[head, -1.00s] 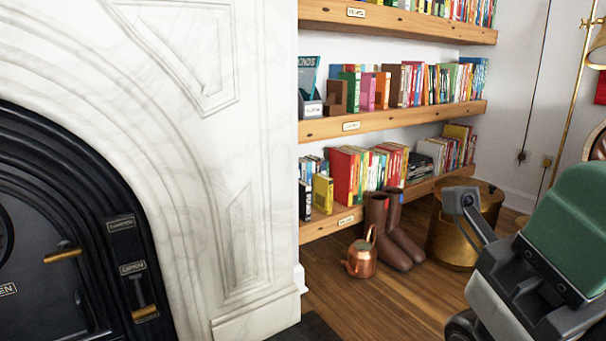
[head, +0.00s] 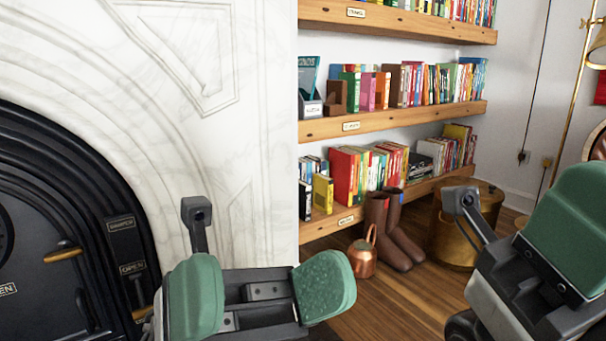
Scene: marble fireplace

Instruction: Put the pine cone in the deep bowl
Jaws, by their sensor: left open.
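Neither the pine cone nor the deep bowl shows in the head view. My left gripper (head: 260,280) is at the bottom middle, in front of the marble surround. Its two green-padded fingers are wide apart with nothing between them. My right gripper (head: 572,240) is at the right edge. Only part of it shows, with one green pad, and the frame cuts off the rest, so I cannot tell if it is open.
A marble fireplace surround (head: 180,90) with a black iron door (head: 50,240) fills the left. Wooden shelves (head: 400,117) of books stand behind. A copper kettle (head: 362,258), brown boots (head: 395,235) and a brass drum (head: 455,230) stand on the wooden floor (head: 400,300).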

